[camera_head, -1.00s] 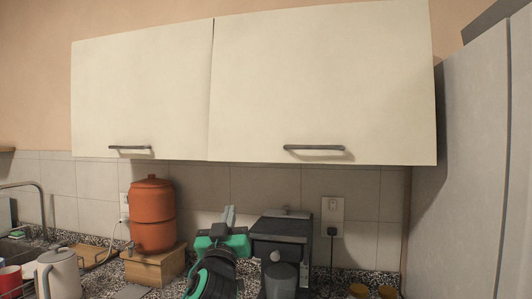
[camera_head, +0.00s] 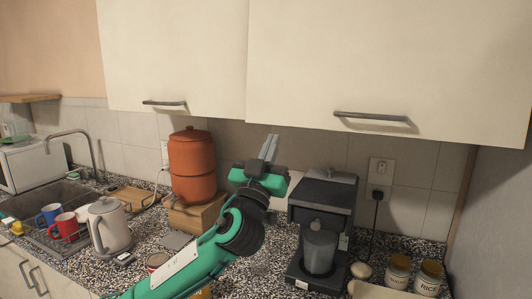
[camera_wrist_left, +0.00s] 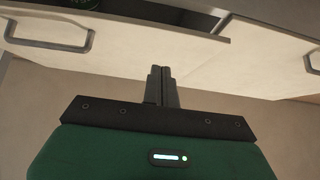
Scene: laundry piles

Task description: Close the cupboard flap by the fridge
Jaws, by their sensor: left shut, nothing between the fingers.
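The pale cupboard flap by the fridge (camera_head: 390,60) is the right one of two wall flaps. Its grey bar handle (camera_head: 370,117) is near its lower edge. How far it stands out is hard to tell in the head view. In the left wrist view, a pale flap (camera_wrist_left: 140,35) with a handle at its left has a dark gap along its far edge, so it looks ajar. My left gripper (camera_head: 270,148) is shut and empty, its tips pointing up just below the flaps, left of the right flap's handle. It also shows in the wrist view (camera_wrist_left: 161,72). My right gripper is not in view.
The grey fridge side (camera_head: 505,215) is at the right. Below the flaps stand a coffee machine (camera_head: 322,215), an orange pot (camera_head: 191,165) on a wooden box, a kettle (camera_head: 108,225) and jars (camera_head: 398,270). The left flap (camera_head: 175,55) adjoins the right one.

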